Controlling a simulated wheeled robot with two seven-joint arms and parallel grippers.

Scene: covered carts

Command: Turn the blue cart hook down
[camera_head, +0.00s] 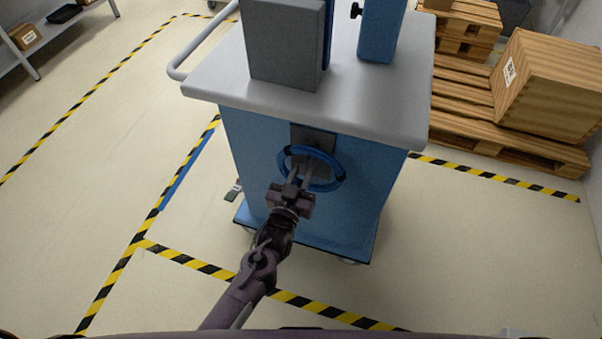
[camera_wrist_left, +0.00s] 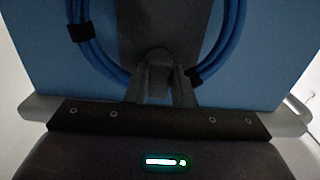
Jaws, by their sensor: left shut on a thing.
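The blue cart (camera_head: 240,140) stands in front of me with a light grey top. A dark grey plate (camera_head: 313,137) is on its near face, and a coiled blue cable (camera_head: 338,178) hangs around the hook there. My left gripper (camera_head: 301,170) reaches the cart face inside the cable loop. In the left wrist view, the grey hook (camera_wrist_left: 158,72) sits between the two fingers of my left gripper (camera_wrist_left: 159,93), which is shut on it. The cable loop (camera_wrist_left: 228,40) passes on both sides of the hook. The fingers partly hide the hook, so its exact angle is unclear. My right gripper is not in view.
Grey and blue uprights (camera_head: 283,45) stand on the cart top, and a push handle (camera_head: 195,50) sticks out at left. Wooden pallets (camera_head: 510,145) with a box (camera_head: 550,85) are at right.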

